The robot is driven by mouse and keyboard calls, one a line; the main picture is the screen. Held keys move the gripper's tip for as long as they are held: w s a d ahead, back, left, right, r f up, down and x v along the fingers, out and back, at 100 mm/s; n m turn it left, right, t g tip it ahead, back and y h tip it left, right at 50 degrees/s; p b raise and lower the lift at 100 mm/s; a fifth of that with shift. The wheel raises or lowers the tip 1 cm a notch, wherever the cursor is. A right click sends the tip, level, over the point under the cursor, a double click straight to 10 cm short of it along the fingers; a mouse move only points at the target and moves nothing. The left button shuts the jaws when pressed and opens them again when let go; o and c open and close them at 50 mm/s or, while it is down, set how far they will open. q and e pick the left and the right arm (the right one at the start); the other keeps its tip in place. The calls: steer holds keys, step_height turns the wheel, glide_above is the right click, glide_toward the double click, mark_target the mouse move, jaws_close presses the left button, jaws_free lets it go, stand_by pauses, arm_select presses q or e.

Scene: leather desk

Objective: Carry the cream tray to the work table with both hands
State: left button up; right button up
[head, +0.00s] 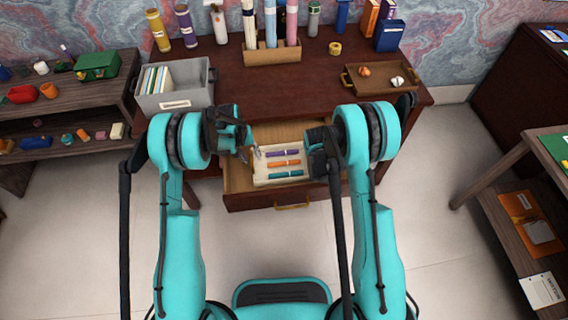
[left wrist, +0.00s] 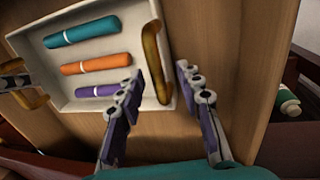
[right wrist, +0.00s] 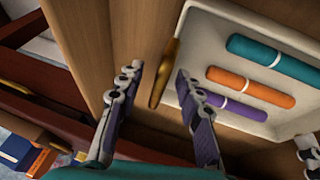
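The cream tray (head: 257,180) lies in the pulled-out desk drawer and holds purple, orange and teal cylinders. It fills much of the left wrist view (left wrist: 75,102) and the right wrist view (right wrist: 200,30). My left gripper (head: 248,154) is open at the tray's left end; one brass handle (left wrist: 153,62) shows between its spread fingertips. My right gripper (head: 313,150) is open at the right end, with the other brass handle (right wrist: 166,75) between its fingertips. Neither gripper visibly grips a handle. In the head view the arms partly hide the tray's ends.
The open drawer (head: 237,178) surrounds the tray. On the desk stand a grey file bin (head: 184,103), a tube holder (head: 272,56) and a brown tray (head: 365,90). A table with a green mat (head: 553,148) is at right, shelves (head: 65,124) at left. Floor in front is clear.

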arm_select(q)
jaws_close()
arm_select(e)
jaws_close()
arm_select(q)
steer(key=shift+r, duration=0.1)
arm_select(e)
steer(key=shift+r, duration=0.1)
